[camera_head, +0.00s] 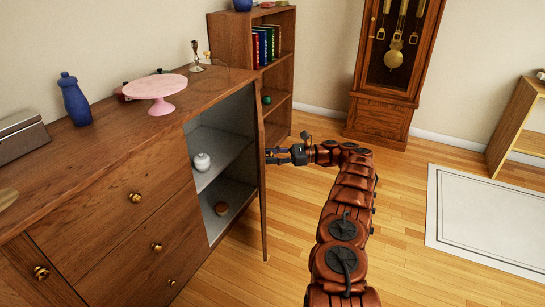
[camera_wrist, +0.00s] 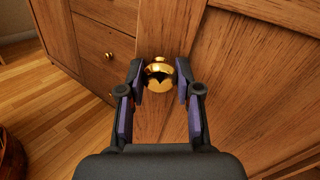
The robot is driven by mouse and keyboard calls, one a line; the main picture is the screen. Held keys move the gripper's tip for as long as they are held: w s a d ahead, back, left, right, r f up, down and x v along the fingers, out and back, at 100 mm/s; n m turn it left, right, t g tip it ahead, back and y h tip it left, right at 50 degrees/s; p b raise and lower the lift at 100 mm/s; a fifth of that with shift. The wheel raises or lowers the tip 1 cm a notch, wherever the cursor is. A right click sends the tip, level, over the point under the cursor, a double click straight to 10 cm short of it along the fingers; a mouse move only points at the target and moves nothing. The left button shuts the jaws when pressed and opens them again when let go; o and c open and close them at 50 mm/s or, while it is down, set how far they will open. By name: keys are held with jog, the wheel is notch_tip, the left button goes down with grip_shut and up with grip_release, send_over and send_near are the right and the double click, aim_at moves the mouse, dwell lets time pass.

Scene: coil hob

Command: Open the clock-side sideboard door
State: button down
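The clock-side sideboard door (camera_head: 262,180) stands swung wide out from the sideboard (camera_head: 100,160), seen nearly edge-on in the head view. Its compartment is open to view. In the wrist view, the door's wooden face (camera_wrist: 235,90) fills the right, with a round brass knob (camera_wrist: 160,77) on it. My gripper (camera_head: 270,155) is at the outer side of the door. Its two fingers (camera_wrist: 161,82) sit close on either side of the knob and appear to hold it. The exact finger contact is hard to see.
A bookcase (camera_head: 220,40) and clock (camera_head: 378,120) are behind.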

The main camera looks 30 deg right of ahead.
jog(key=c, duration=0.8)
grip_release()
jog(key=shift+o, duration=0.2)
notch_tip(320, 180, up, 10)
jog(key=shift+r, duration=0.1)
